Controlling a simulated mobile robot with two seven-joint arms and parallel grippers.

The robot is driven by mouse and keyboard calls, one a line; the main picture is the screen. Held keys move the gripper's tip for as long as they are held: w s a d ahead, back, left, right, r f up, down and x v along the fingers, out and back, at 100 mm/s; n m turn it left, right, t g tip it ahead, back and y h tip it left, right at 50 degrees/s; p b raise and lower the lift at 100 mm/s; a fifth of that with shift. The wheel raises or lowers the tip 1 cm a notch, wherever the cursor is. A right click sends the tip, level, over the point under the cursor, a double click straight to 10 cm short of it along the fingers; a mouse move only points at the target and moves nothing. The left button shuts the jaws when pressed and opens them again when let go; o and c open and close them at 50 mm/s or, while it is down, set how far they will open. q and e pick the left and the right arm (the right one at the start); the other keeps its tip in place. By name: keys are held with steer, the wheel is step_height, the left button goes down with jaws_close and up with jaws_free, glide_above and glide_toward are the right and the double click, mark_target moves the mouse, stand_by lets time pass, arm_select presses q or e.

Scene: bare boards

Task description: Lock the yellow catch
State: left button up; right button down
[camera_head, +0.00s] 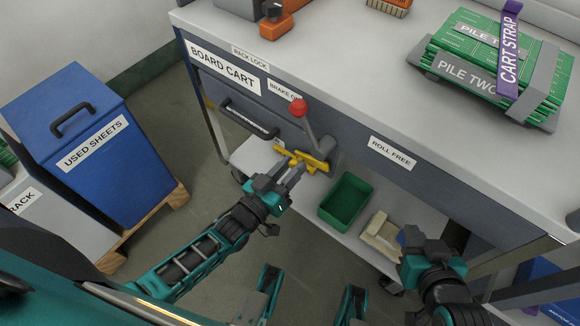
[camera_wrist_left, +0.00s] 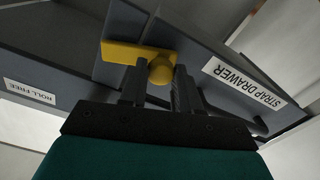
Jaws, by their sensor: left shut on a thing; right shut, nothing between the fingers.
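The yellow catch (camera_head: 309,162) is on the front of the board cart, below the red-knobbed lever (camera_head: 299,108). In the left wrist view the yellow catch (camera_wrist_left: 130,53) shows as a flat bar with a round knob (camera_wrist_left: 161,70). My left gripper (camera_head: 290,172) is shut on the knob, which sits between its two fingers (camera_wrist_left: 160,87). My right gripper (camera_head: 424,243) is shut and empty, low at the right, in front of the cart's lower shelf. The contact on the knob's far side is hidden.
The strap drawer (camera_wrist_left: 240,82) with a dark handle (camera_head: 248,120) is left of the catch. A blue box (camera_head: 85,150) stands at the left. Strapped green boards (camera_head: 480,75) lie on the cart top.

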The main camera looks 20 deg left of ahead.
arm_select(q)
jaws_close()
steer(key=shift+r+m+p, duration=0.6)
steer(key=shift+m+p, duration=0.1)
steer(key=shift+p, duration=0.05)
steer(key=shift+w+r+m+p, duration=0.1)
steer(key=shift+r+m+p, duration=0.15)
steer(key=shift+m, duration=0.25)
steer(key=shift+r+m+p, duration=0.1)
steer(key=shift+m+p, duration=0.2)
steer(key=shift+m, duration=0.2)
steer(key=o, duration=0.6)
jaws_free()
